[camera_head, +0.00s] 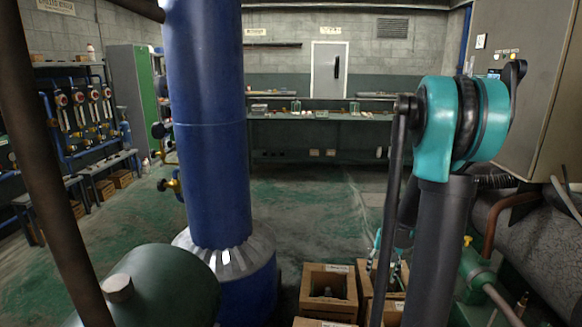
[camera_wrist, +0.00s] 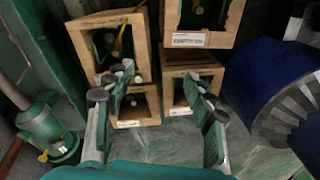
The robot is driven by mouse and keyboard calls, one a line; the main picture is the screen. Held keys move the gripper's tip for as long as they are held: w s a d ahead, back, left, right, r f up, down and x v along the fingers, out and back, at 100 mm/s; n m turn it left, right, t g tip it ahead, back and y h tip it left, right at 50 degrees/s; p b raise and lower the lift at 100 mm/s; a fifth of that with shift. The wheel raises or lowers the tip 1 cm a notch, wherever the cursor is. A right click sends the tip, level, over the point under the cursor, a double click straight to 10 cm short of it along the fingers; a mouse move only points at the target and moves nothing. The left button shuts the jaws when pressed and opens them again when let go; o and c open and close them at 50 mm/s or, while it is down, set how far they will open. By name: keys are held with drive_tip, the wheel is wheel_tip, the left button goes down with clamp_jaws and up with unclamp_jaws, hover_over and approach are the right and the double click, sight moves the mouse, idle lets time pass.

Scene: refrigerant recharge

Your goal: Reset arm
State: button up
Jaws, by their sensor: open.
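My gripper (camera_wrist: 160,78) is open in the wrist view, with its two green and black fingers spread apart and nothing between them. Behind the fingers are several wooden crates on the green floor. In the head view my arm, with a teal joint (camera_head: 462,120) and dark links, stands at the right and reaches down towards the crates.
A blue column (camera_head: 208,125) stands left of centre, with a dark green tank (camera_head: 160,285) in front. A wooden crate (camera_head: 328,290) sits on the floor beside my arm. A grey cabinet (camera_head: 530,80) is at right. A workbench (camera_head: 320,115) lines the back; the middle floor is clear.

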drive_tip(key=s+a+r+n+t, duration=0.1)
drive_tip(key=s+a+n, duration=0.1)
drive_tip(key=s+a, duration=0.3)
drive_tip(key=s+a+r+n+t, duration=0.1)
drive_tip(key=s+a, duration=0.4)
drive_tip(key=s, duration=0.6)
drive_tip(key=shift+a+r+n+t, duration=0.15)
drive_tip(key=shift+a+n+t, duration=0.25)
drive_tip(key=shift+n+t, duration=0.35)
